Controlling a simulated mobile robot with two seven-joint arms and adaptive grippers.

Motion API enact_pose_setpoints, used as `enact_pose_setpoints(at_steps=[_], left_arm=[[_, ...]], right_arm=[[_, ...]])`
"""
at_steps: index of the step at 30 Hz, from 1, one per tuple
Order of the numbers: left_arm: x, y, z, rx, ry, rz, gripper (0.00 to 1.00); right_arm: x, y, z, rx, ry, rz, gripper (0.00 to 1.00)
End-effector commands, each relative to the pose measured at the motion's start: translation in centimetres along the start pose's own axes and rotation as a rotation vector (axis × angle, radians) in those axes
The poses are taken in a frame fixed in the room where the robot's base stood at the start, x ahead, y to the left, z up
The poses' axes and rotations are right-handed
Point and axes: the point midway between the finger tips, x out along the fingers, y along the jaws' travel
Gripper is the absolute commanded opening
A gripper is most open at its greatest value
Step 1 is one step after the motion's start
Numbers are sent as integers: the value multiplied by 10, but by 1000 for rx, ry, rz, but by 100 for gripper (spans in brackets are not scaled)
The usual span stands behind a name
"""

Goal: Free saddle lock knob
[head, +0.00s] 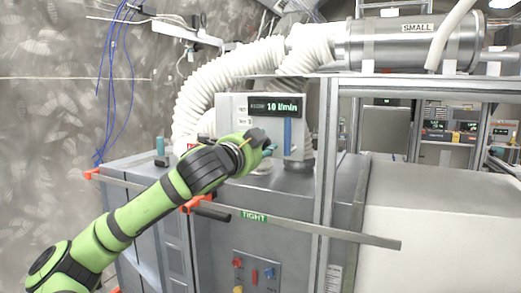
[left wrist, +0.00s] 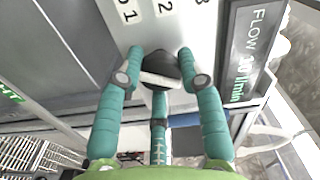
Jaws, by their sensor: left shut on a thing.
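My left gripper (head: 265,148) reaches in from the left in the head view to the front of the grey flow unit (head: 232,106). In the left wrist view its teal fingers (left wrist: 160,80) are closed around a black knob (left wrist: 160,66) with a pale bar across it. I take this to be the saddle lock knob. Printed numbers sit on the panel just beyond it. In the head view the gripper and wrist hide most of the knob, so its turn position cannot be told. My right gripper is not in view.
The flow display (head: 275,107) reads 10 l/min. A white ribbed hose (head: 215,82) runs behind the unit to a steel cylinder marked SMALL (head: 415,43). A metal post (head: 325,165) stands right of the gripper.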

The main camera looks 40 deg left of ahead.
Motion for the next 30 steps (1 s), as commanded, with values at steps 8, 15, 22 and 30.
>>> enact_pose_setpoints(at_steps=[8, 15, 22, 30], left_arm=[[0, -4, 1, -188, 0, -13, 5], [-1, -5, 1, -275, 0, -13, 5], [-1, -5, 1, -301, 0, -13, 5], [-1, -5, 1, -302, 1, -14, 5]], right_arm=[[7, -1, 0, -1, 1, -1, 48], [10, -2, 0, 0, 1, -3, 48], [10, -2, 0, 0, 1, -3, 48], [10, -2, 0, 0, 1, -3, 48]])
